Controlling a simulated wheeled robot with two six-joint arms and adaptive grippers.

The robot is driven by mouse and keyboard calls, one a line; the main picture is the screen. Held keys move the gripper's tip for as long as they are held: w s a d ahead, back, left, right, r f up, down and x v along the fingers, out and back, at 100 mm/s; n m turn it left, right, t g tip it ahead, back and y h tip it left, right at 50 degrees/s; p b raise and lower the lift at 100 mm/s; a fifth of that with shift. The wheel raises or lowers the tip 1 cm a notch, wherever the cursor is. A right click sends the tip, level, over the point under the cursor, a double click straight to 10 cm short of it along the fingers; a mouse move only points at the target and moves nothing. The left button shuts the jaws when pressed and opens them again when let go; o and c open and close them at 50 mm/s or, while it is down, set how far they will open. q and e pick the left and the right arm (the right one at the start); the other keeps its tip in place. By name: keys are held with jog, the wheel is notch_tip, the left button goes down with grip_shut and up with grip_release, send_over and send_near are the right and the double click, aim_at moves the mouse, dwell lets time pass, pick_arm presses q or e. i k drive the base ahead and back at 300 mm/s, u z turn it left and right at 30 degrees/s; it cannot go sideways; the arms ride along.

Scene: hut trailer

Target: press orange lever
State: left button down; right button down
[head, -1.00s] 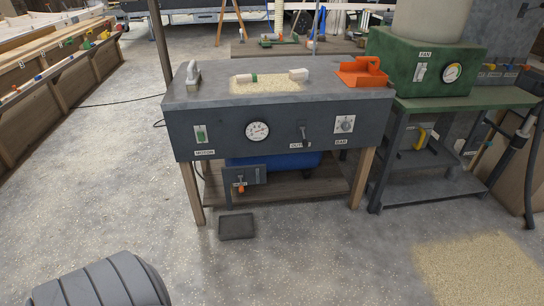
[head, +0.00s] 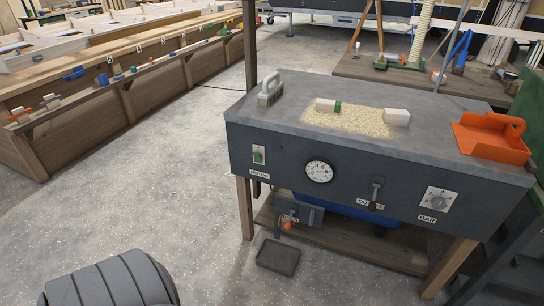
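A small orange lever (head: 288,225) sticks out below a grey box (head: 300,213) under the front of the grey machine table (head: 285,165). It is small in the head view and its exact position is hard to tell. Neither of my grippers shows in the head view.
The table front carries a green motor switch (head: 258,157), a gauge (head: 319,172), a black lever (head: 376,190) and a BAR dial (head: 437,200). An orange dustpan (head: 490,138) and a brush (head: 270,88) lie on top. Open floor (head: 150,190) lies to the left.

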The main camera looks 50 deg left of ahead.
aim_at(288, 226)
jog(key=u, duration=0.9)
jog(key=i, duration=0.7)
jog(key=u, duration=0.75)
